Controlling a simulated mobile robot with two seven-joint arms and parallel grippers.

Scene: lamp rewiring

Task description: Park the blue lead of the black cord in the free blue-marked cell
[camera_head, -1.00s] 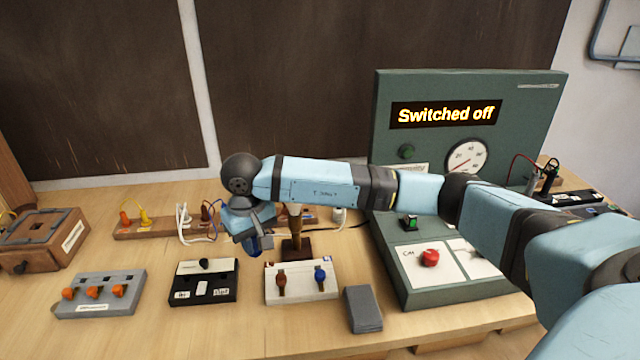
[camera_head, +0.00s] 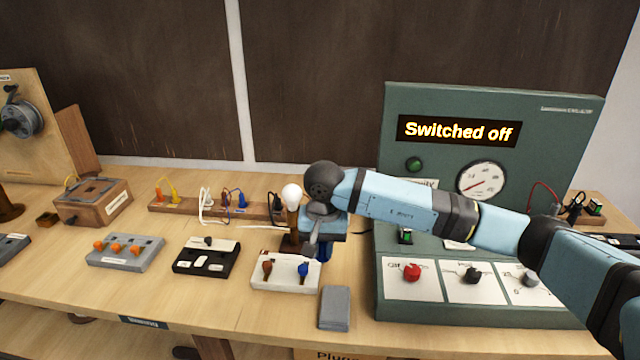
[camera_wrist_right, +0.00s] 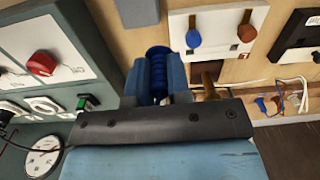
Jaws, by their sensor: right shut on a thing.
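My right gripper (camera_head: 321,248) is shut on a blue ribbed piece (camera_wrist_right: 158,68). It holds the piece above the table, beside the bulb post and behind the white block. The piece's far end is hidden, and I cannot tell whether a cord runs from it. A wooden rack (camera_head: 180,206) at the back holds several coloured leads. A blue lead (camera_head: 238,199) and a black piece (camera_head: 277,206) stand at its right part. Which lead belongs to the black cord, and any blue cell mark, are too small to tell. My left gripper is not in view.
The bulb (camera_head: 291,193) stands close left of my gripper. The white block (camera_head: 285,285) with brown and blue knobs, a grey block (camera_head: 335,307) and a black switch box (camera_head: 206,258) stand in front. The green panel (camera_head: 440,314) is at right.

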